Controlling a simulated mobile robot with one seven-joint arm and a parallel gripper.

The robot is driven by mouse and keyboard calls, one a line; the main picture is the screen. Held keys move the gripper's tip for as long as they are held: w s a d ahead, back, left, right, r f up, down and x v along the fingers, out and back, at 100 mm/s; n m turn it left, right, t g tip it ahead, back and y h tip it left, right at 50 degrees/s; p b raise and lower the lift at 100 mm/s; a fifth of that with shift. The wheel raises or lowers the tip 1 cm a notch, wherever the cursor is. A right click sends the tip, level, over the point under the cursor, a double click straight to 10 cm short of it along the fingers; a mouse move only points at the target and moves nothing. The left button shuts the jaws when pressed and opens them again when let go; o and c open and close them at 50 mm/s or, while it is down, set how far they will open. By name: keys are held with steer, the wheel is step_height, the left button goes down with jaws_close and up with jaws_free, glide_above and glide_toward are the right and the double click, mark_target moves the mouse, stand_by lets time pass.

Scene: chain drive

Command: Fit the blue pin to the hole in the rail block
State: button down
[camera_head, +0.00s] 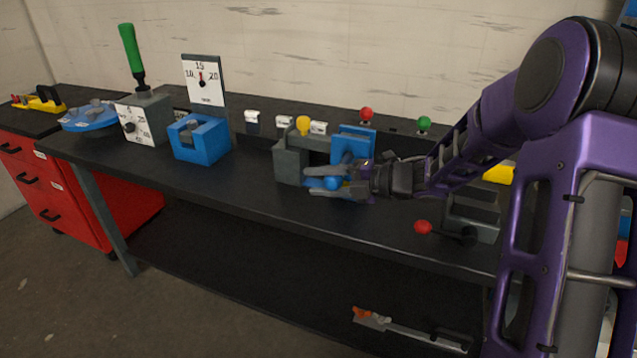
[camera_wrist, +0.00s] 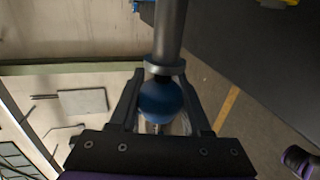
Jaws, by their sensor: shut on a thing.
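My gripper (camera_head: 312,182) is at the front edge of the bench, its fingers pointing left. It is shut on the blue pin's round knob (camera_head: 330,183). In the wrist view the blue knob (camera_wrist: 161,101) sits between the fingers, with a grey collar and shaft (camera_wrist: 171,35) extending from it out of the top of the picture. The grey block (camera_head: 289,162), which seems to be the rail block, stands just behind and left of the fingers. Its hole is not visible, and I cannot tell whether the shaft is in it.
A blue upright frame (camera_head: 353,142) stands directly behind my gripper. A yellow knob (camera_head: 303,125) is above the grey block. A blue open-topped block (camera_head: 201,141) is further left, and a red-knobbed lever (camera_head: 423,227) is to the right. Bare bench (camera_head: 245,178) lies between the blocks.

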steer(key=w+d+p, duration=0.1)
steer(key=w+d, duration=0.1)
steer(key=w, duration=0.4)
steer(key=shift+w+d, duration=0.15)
stand_by(1.9)
steer(key=shift+c, duration=1.4)
jaws_free()
steer(key=p+v, duration=0.1)
steer(key=v, duration=1.6)
steer(key=shift+d, duration=0.2)
